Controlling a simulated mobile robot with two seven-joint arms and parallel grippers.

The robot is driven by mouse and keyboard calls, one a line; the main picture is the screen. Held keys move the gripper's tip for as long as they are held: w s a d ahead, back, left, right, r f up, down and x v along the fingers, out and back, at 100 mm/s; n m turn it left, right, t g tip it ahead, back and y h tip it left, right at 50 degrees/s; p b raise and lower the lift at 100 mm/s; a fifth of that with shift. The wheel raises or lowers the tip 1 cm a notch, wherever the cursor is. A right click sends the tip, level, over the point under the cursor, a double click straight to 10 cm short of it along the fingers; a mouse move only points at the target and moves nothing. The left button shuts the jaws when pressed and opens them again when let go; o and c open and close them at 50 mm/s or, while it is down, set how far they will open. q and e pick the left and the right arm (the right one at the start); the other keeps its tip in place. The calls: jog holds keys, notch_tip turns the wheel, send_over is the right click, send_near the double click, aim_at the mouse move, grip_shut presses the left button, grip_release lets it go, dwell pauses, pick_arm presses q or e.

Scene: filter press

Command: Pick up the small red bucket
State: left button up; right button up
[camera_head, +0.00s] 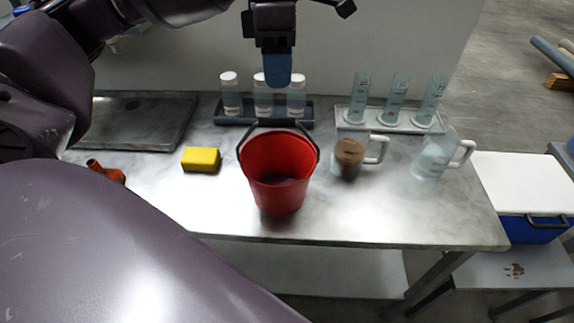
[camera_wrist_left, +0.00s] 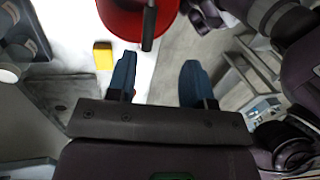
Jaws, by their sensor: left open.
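The small red bucket (camera_head: 278,180) stands upright near the front edge of the metal table in the head view. Its dark handle (camera_head: 243,140) arches up over the rim. In the left wrist view the bucket (camera_wrist_left: 120,18) shows at the top, cut by the frame, with the handle (camera_wrist_left: 149,28) in front of it. My left gripper (camera_head: 278,72) points down, above the bucket and toward the back of the table, in front of the bottles. Its blue fingers are apart, with nothing between them in the left wrist view (camera_wrist_left: 158,78). My right gripper is not in view.
A yellow block (camera_head: 201,159) lies left of the bucket. A brown-filled mug (camera_head: 348,158) and a clear pitcher (camera_head: 432,158) stand to its right. Behind are a rack of white-capped bottles (camera_head: 231,95) and a tray of cylinders (camera_head: 395,98). An orange-red fitting (camera_head: 106,171) lies at left.

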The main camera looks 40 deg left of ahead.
pick_arm(q)
send_over(278, 122)
jog(key=w+a, duration=0.1)
jog(key=shift+y, duration=0.4)
jog(key=x, duration=0.4)
jog(key=shift+w+a+f, duration=0.2)
jog(key=shift+w+a, duration=0.1)
jog(key=shift+w, duration=0.05)
jog(key=shift+w+b+x, duration=0.15)
jog(key=shift+x, duration=1.3)
jog(key=shift+w+b+x, duration=0.1)
jog(key=shift+b+x, duration=0.05)
jog(key=shift+x, duration=1.3)
jog(key=shift+d, duration=0.1)
grip_shut()
